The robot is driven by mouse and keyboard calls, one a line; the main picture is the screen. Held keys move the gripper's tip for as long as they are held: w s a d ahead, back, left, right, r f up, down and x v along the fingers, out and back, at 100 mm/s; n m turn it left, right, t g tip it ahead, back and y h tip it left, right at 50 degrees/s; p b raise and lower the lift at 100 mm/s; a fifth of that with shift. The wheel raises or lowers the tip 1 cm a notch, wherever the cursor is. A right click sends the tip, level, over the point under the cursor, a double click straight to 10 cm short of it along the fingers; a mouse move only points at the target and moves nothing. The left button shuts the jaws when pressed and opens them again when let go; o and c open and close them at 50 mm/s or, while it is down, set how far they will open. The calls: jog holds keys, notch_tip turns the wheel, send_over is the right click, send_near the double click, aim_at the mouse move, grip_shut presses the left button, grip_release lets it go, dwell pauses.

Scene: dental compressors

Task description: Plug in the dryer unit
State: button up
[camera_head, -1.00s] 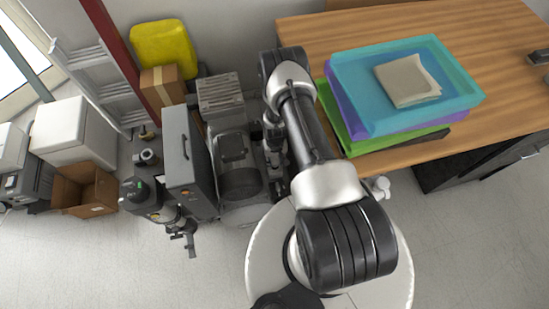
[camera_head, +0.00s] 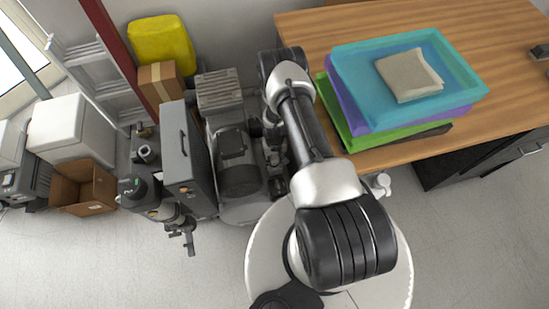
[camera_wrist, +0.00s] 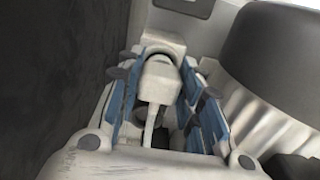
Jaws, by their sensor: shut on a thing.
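In the wrist view, my gripper (camera_wrist: 163,100) is shut on a white plug (camera_wrist: 158,82), which sits between its blue-padded fingers. A pale cable (camera_wrist: 149,128) runs from the plug toward the camera. A white socket-like housing (camera_wrist: 162,43) is right beyond the plug. I cannot tell whether the plug is seated in it. In the head view, my gripper is down beside the grey compressor machinery (camera_head: 238,165), mostly hidden by my arm. The dryer unit may be the tall grey box (camera_head: 184,155) there, but I cannot be sure.
A wooden desk (camera_head: 450,35) with stacked trays (camera_head: 350,95) stands close on the right of my arm. A dark wall-like surface (camera_wrist: 50,90) and a grey rounded body (camera_wrist: 275,50) flank the gripper closely. Open floor (camera_head: 120,260) lies at the front left.

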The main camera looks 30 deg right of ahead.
jog(key=shift+f+b, duration=0.35)
jog(key=shift+f, duration=0.2)
jog(key=o, duration=1.1)
jog(key=shift+o, duration=0.2)
notch_tip(320, 180, up, 12)
